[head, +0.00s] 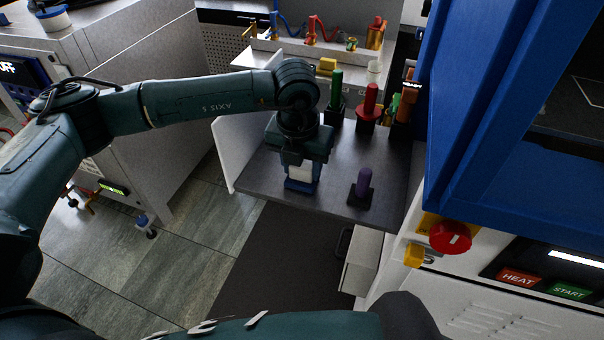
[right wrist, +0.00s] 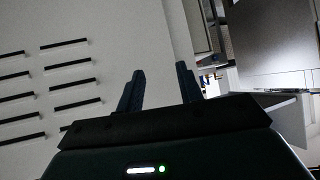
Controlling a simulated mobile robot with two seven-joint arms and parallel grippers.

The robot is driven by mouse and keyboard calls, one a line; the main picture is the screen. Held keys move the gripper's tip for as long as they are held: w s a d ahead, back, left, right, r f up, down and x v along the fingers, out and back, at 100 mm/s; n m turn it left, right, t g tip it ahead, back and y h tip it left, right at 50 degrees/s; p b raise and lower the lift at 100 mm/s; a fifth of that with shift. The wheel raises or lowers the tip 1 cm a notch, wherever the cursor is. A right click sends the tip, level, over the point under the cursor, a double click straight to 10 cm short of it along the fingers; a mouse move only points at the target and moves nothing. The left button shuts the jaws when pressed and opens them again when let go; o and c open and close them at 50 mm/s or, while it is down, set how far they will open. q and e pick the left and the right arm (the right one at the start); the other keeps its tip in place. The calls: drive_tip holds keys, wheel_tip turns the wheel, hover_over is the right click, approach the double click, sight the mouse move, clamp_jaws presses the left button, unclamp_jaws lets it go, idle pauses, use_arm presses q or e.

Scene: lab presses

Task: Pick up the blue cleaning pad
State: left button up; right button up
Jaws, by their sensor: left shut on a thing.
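The blue cleaning pad (head: 300,187) is at the front of a dark shelf, with a whitish block showing just above its blue part. My left gripper (head: 300,176) points down over it from above and is shut on it. The gripper body hides the upper part of the pad, and I cannot tell whether the pad still touches the shelf. My right gripper (right wrist: 160,72) shows in the right wrist view with its two fingers apart and nothing between them.
The dark shelf (head: 270,172) also bears a purple-handled tool (head: 362,188), a green-handled tool (head: 336,95) and a red-handled tool (head: 369,105). A blue press frame (head: 450,120) and a red knob (head: 450,237) stand close on the right. Bare shelf lies left of the pad.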

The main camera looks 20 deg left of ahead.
use_arm(q)
drive_tip(key=c, duration=0.3)
drive_tip(key=shift+c, duration=0.3)
wheel_tip(320, 180, up, 10)
drive_tip(key=shift+r+b, duration=0.1)
drive_tip(key=shift+b, duration=0.8)
drive_tip(key=o, duration=0.4)
drive_tip(key=shift+c, duration=1.3)
